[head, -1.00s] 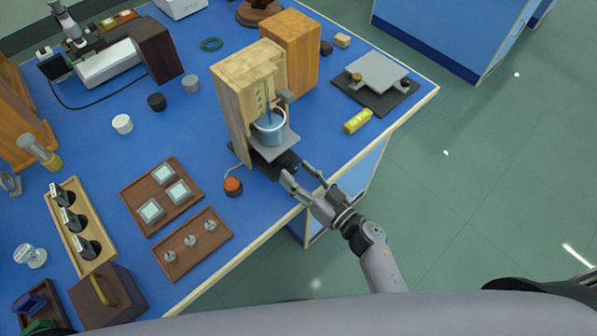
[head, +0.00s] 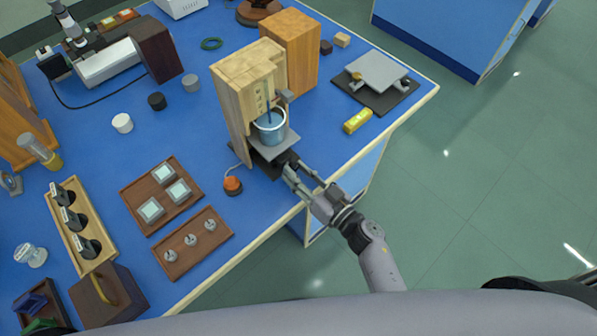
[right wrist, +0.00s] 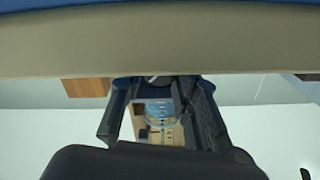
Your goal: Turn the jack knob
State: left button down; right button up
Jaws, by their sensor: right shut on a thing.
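A small jack with a grey top plate (head: 283,147) stands in front of a light wooden stand (head: 232,92). A blue-grey beaker (head: 270,128) sits upright on the plate. The jack knob is at its near right side, mostly hidden by the fingers. My right gripper (head: 299,174) reaches in from the lower right and is shut on the knob. My left gripper is not in view.
An orange button (head: 233,184) is left of the jack. A yellow block (head: 358,121) and a grey plate device (head: 376,72) stand to the right. Trays with glass squares (head: 142,212) and small metal pieces (head: 168,268) lie front left. The bench edge (head: 250,249) runs under my arm.

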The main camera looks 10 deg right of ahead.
jog(key=shift+c, duration=0.4)
jog(key=n, duration=0.2)
jog(key=shift+n, duration=0.4)
jog(key=shift+s+n, duration=0.1)
jog(key=shift+n, duration=1.9)
jog(key=o, duration=1.2)
jog(key=shift+c, duration=0.2)
jog(key=v, duration=1.2)
